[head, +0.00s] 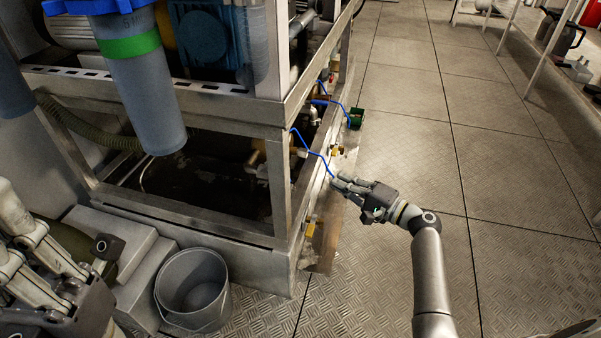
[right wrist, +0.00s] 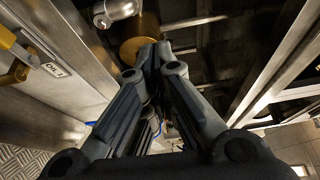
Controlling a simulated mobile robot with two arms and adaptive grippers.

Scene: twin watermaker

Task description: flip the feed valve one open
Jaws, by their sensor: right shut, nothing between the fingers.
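My right gripper (head: 338,182) is shut and empty, beside the lower right side of the metal frame, at the end of a blue bent line (head: 312,148). In the right wrist view its fingers (right wrist: 157,52) come together in front of a round brass-coloured part (right wrist: 140,40). Small valve-like fittings line the frame's side, one with a yellow part (head: 336,151). A yellow handle (right wrist: 18,45) by a small label shows left of the fingers in the right wrist view. I cannot tell which fitting is feed valve one, or whether the fingers touch it. My left gripper (head: 12,235) is open, at the left edge.
The metal frame (head: 190,220) carries a grey cylinder with a green band (head: 140,80). A grey bucket (head: 195,320) stands on the floor at its front. A green box-like part (head: 356,118) sits by its right side. The plated floor (head: 500,200) to the right is clear.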

